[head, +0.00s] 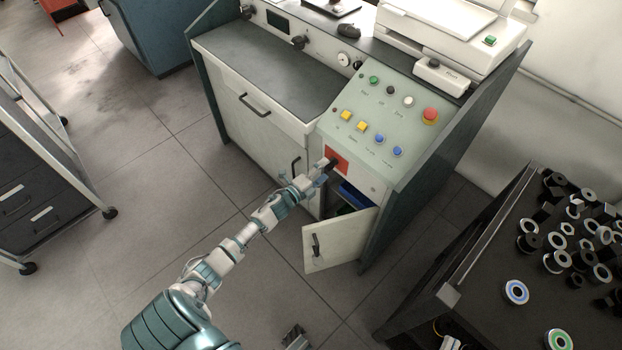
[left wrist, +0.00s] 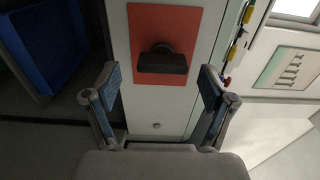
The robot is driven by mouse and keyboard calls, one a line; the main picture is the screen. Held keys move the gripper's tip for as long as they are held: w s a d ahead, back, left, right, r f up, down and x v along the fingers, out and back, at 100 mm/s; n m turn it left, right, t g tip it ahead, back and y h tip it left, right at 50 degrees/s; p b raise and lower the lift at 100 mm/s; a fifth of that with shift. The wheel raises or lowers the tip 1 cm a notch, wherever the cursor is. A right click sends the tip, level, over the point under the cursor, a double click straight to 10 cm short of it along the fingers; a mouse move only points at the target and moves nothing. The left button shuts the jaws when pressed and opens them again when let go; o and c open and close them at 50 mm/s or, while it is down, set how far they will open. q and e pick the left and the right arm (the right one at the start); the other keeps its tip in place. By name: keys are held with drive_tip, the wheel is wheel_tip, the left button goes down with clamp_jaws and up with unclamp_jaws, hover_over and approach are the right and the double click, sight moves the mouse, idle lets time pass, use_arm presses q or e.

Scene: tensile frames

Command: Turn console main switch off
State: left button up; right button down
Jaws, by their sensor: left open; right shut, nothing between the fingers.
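The console's main switch is a black handle on a red plate. In the left wrist view the black handle (left wrist: 162,60) sits crosswise on the red plate (left wrist: 150,20), ahead of and between the fingers. In the head view the red plate (head: 341,157) is on the console front, below the button panel, partly covered by my left gripper (head: 326,167). My left gripper (left wrist: 160,95) is open, with a finger on either side of the handle and no visible contact.
The console (head: 265,85) has a sloped panel with coloured buttons and a red emergency knob (head: 430,115). Below the switch a cabinet door (head: 338,240) stands open, with a blue bin (head: 355,196) inside. A dark table (head: 480,270) with spools stands right.

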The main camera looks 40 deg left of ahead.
use_arm(q)
drive_tip(key=s+a, duration=0.1)
drive_tip(key=s, duration=0.7)
drive_tip(key=shift+s+f, duration=0.15)
drive_tip(key=shift+s, duration=0.2)
drive_tip(key=shift+a, duration=0.1)
